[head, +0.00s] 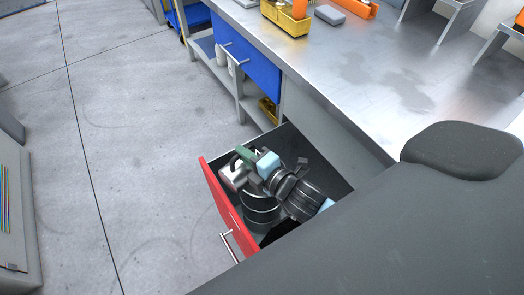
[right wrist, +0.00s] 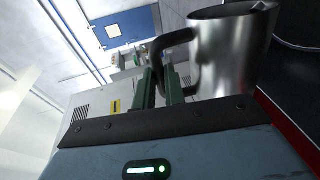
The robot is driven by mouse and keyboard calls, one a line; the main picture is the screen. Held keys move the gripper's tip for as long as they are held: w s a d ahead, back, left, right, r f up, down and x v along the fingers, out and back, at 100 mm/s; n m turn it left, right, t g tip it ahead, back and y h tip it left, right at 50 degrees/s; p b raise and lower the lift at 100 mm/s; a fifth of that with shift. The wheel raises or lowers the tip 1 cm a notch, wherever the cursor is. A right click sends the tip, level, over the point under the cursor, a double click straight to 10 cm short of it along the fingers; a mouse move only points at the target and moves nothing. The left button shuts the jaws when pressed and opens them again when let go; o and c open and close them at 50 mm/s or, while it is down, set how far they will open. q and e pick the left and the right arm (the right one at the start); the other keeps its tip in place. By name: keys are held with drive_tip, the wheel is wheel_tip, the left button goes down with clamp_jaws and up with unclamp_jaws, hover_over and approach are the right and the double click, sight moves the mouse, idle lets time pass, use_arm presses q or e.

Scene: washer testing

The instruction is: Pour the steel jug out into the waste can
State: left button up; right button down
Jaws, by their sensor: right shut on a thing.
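The steel jug (head: 231,179) is a shiny metal vessel with a black handle, at the left side of the open drawer in the head view. It also fills the upper right of the right wrist view (right wrist: 228,55). My right gripper (head: 245,155) has its green fingers shut on the jug's black handle; the fingers also show in the right wrist view (right wrist: 160,88). A dark round body with light bands (head: 262,212) shows beside the jug, partly covered by my right arm; I cannot tell for sure that it is the waste can. My left gripper is not in view.
The open drawer has a red front (head: 226,212) and dark inside. A metal workbench (head: 350,75) stands behind it, with a yellow bin (head: 287,18), a grey block (head: 330,14) and a blue drawer (head: 250,58).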

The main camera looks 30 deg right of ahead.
sight(231, 178)
drive_tip(key=shift+f, duration=0.1)
drive_tip(key=shift+s+a+n+b, duration=0.1)
drive_tip(key=shift+a+n+b, duration=0.25)
drive_tip(key=shift+a, duration=0.15)
drive_tip(key=a, duration=0.1)
drive_tip(key=a+r+n, duration=0.1)
drive_tip(key=s+a+r+n+h, duration=0.1)
drive_tip(key=a, duration=0.1)
drive_tip(key=shift+r, duration=0.15)
drive_tip(key=s+a+f+n+t+h+b, duration=0.2)
drive_tip(key=a+f+n+b, duration=0.5)
drive_tip(key=n, duration=0.5)
drive_tip(key=shift+s+a+n+t+b, duration=0.2)
drive_tip(key=shift+a+n+t+b, duration=0.15)
drive_tip(key=shift+a+b, duration=1.2)
drive_tip(key=shift+a+f+p, duration=0.1)
drive_tip(key=shift+a+p, duration=0.2)
drive_tip(key=shift+p, duration=0.05)
